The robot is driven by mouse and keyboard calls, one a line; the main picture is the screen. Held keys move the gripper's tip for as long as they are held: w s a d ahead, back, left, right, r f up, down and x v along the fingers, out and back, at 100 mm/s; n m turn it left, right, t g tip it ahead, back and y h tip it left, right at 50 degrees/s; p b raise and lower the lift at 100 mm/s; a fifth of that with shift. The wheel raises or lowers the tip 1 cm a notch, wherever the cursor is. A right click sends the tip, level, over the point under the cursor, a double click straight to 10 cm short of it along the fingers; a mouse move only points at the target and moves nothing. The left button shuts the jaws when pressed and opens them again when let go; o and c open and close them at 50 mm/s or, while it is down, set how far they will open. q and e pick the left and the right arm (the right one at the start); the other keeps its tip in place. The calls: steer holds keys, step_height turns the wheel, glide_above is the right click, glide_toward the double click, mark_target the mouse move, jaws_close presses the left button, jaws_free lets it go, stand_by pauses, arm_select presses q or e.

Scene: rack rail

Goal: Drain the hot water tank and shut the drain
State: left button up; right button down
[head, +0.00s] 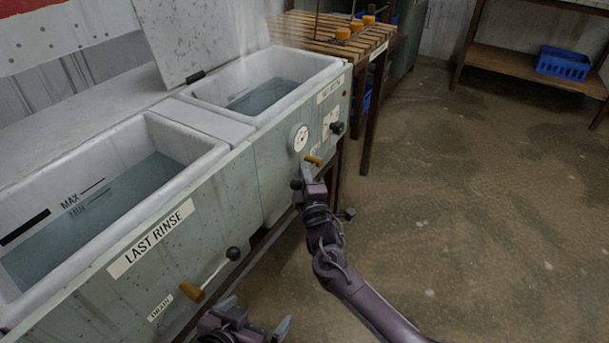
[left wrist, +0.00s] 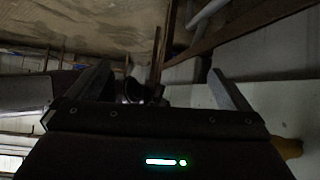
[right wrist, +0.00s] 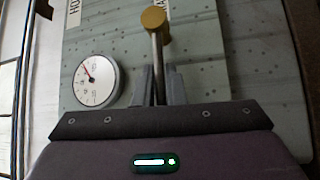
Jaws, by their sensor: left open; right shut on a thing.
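The hot water tank (head: 278,150) is the far, pale green tank with its lid raised, steam above it and grey water (head: 270,95) inside. Its front has a round dial (head: 300,138) and a lever with a yellow-brown knob (head: 313,160). My right gripper (head: 307,172) is shut on that lever. In the right wrist view, the fingers (right wrist: 158,88) close around the metal shaft below the knob (right wrist: 154,18), and the dial (right wrist: 95,82) is to the left. My left gripper (head: 254,316) is open and empty, low in front of the near tank; its fingers also show in the left wrist view (left wrist: 162,85).
The near tank, labelled LAST RINSE (head: 152,238), holds water and has its own drain lever (head: 212,275) close to my left gripper. A black knob (head: 337,127) sticks out right of the dial. A slatted wooden table (head: 295,35) stands behind. The floor (head: 470,210) at right is clear.

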arm_select(q)
steer(key=shift+s, duration=0.1)
